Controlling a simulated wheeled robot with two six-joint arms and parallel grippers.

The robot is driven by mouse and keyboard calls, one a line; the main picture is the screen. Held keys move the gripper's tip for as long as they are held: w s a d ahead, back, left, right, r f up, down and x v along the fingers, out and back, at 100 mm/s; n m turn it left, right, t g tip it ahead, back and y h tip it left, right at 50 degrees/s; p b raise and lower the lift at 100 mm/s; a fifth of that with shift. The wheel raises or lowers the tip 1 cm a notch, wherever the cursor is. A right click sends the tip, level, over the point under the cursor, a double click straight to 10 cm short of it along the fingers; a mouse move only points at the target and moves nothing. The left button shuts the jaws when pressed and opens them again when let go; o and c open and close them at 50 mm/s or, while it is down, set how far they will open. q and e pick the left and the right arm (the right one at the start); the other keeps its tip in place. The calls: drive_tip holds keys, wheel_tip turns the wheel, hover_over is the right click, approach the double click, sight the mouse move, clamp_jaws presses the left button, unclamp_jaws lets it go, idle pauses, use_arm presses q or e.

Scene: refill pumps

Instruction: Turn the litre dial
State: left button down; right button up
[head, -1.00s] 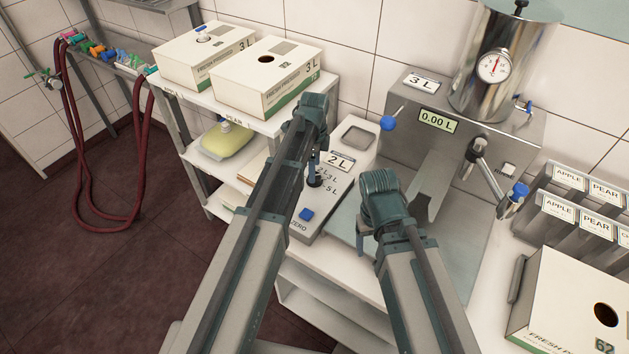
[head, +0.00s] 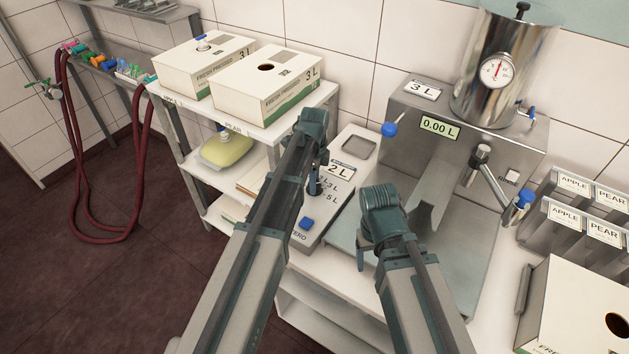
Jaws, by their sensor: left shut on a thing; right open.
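The litre dial stands on a grey control box (head: 333,212) with 2 L, 3 L and 5 L marks and a blue ZERO button (head: 307,223). My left gripper (head: 314,187) points down over the box beside these marks, shut on the dial. The gripper and arm hide most of the dial, so its pointer setting cannot be read. My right gripper (head: 362,250) is open and empty over the steel tray, to the right of the control box.
The filling machine (head: 405,145) reads 0.00 L and has a blue-tipped lever (head: 523,197). A white shelf (head: 160,91) with two juice boxes stands at left. Label racks (head: 560,220) and another box (head: 575,300) stand at right.

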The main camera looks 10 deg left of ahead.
use_arm(q)
drive_tip(key=shift+n, duration=0.3)
drive_tip(key=n, duration=0.6)
drive_tip(key=shift+n, duration=0.3)
drive_tip(key=n, duration=0.9)
drive_tip(key=shift+n, duration=0.4)
drive_tip(key=n, duration=0.3)
drive_tip(key=shift+n, duration=0.4)
drive_tip(key=n, duration=0.6)
